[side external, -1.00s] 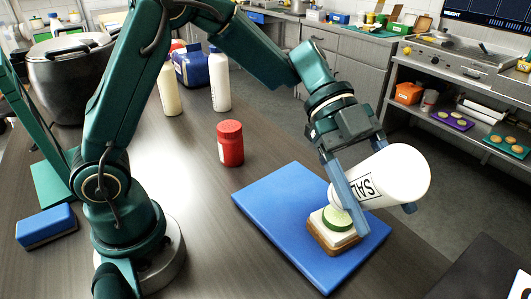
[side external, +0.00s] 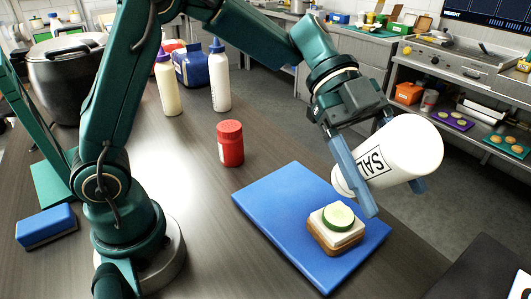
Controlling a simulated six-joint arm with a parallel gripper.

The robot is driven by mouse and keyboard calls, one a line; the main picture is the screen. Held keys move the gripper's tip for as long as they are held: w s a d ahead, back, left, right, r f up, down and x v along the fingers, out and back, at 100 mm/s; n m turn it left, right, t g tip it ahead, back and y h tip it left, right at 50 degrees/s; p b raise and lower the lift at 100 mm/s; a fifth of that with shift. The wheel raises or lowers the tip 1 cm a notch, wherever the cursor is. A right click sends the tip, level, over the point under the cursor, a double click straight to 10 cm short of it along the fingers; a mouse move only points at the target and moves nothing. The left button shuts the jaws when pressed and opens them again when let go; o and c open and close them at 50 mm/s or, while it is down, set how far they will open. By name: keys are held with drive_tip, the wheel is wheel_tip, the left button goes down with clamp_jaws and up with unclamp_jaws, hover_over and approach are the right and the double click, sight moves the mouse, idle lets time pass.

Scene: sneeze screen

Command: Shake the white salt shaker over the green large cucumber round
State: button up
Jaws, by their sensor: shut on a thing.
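The white salt shaker (side external: 402,158) with black lettering is held tilted nearly on its side in my gripper (side external: 372,193), which is shut on it. Its narrower end points down and to the left, above the right part of the blue board. The green cucumber round (side external: 338,215) lies on a pale square slice on top of bread (side external: 335,238), on the blue cutting board (side external: 275,222). The shaker is up and to the right of the round in the picture, apart from it. I cannot see any salt falling.
A red shaker (side external: 230,143) stands on the table left of the board's far edge. Two bottles, one cream (side external: 168,85) and one white (side external: 219,78), stand farther back. A blue sponge-like block (side external: 45,226) lies at the left. A dark pot (side external: 68,75) is at the back left.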

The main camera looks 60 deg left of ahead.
wheel_tip(320, 180, down, 3)
drive_tip(key=shift+f, duration=0.15)
drive_tip(key=shift+r, duration=1.75)
drive_tip(key=shift+w+a+r, duration=0.1)
drive_tip(key=shift+w+a, duration=0.1)
drive_tip(key=a+r+n+t+y, duration=0.3)
drive_tip(key=a+n+t, duration=0.3)
drive_tip(key=a+n, duration=0.2)
drive_tip(key=a+r+n+t+y, duration=0.3)
drive_tip(key=a+n, duration=0.4)
drive_tip(key=a, duration=0.6)
drive_tip(key=t+y, duration=0.1)
drive_tip(key=t, duration=0.1)
drive_tip(key=shift+w+a+r+n+t+y, duration=0.15)
drive_tip(key=shift+a+r+n+t+y, duration=0.15)
drive_tip(key=shift+n+t+y, duration=0.1)
